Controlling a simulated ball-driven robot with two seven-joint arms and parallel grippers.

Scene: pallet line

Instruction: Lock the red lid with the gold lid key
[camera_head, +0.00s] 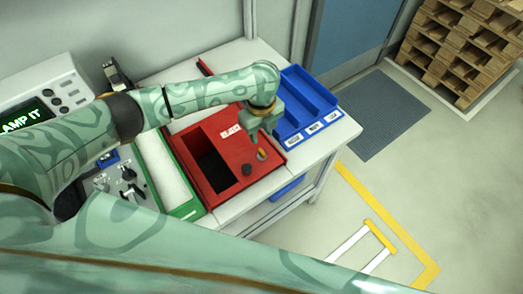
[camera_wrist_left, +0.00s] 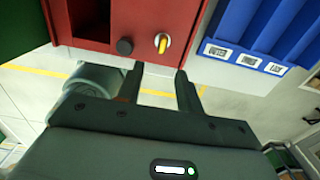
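The red box (camera_head: 228,190) stands on the white bench, with a dark opening in its left part. A red top surface with a white label lies beside the opening; I cannot tell whether it is the lid. The gold lid key (camera_wrist_left: 162,42) sits upright in a round silver lock beside a black knob (camera_wrist_left: 124,46). The key also shows in the head view (camera_head: 262,154). My left gripper (camera_wrist_left: 159,76) is open and empty, its fingers pointing toward the key's side of the box, apart from the key. My right gripper is not in view.
A blue divided bin (camera_head: 308,100) with white labels stands right of the red box. A green-edged tray (camera_head: 185,208) and a control panel (camera_head: 118,180) lie to its left. A display console (camera_head: 45,100) stands at the far left.

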